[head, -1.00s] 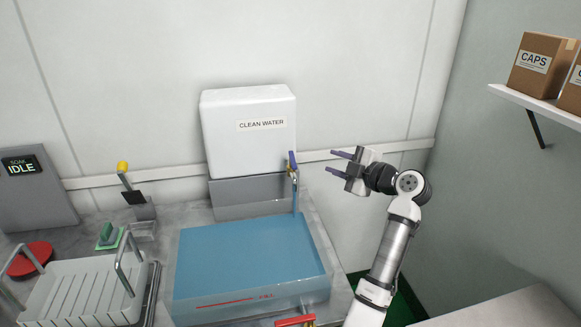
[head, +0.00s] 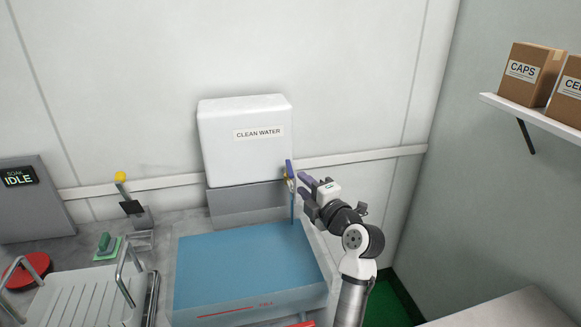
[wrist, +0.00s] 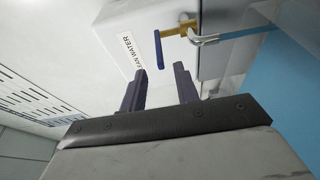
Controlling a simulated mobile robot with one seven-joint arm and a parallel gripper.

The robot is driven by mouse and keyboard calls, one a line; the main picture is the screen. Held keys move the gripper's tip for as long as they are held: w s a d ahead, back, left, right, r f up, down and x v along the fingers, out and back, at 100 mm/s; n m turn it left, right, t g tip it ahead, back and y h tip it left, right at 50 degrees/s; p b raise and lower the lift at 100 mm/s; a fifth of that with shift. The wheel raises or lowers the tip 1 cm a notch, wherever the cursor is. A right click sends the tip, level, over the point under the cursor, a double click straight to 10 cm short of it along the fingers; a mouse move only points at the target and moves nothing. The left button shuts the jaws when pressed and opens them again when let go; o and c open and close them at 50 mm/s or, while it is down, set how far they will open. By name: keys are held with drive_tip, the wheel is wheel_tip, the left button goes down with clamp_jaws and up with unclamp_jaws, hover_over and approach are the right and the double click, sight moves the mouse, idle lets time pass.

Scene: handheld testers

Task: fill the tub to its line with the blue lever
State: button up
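The blue lever (head: 289,168) stands on a brass tap below the white tank's right corner. In the wrist view the lever (wrist: 158,48) lies just beyond my fingertips, apart from them. My gripper (head: 303,187) is open and empty, right of the lever; its two fingers also show in the wrist view (wrist: 160,74). A blue stream (head: 293,208) runs from the spout into the tub (head: 262,302). The tub holds blue water (head: 240,262). A red fill line (head: 225,311) marks its front wall; I cannot tell exactly how the water level compares with it.
The clean water tank (head: 245,140) stands against the back wall. A white rack (head: 85,300), a red disc (head: 28,269) and a yellow-knobbed lever (head: 121,177) are at left. A shelf (head: 540,119) with boxes is at right. Something red sits at the tub's front.

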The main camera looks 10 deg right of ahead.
sight(291, 171)
drive_tip(key=p+x, duration=0.2)
drive_tip(key=x, duration=0.4)
drive_tip(key=shift+r, duration=0.1)
drive_tip(key=shift+w+a, duration=0.15)
drive_tip(key=shift+w, duration=0.5)
clamp_jaws()
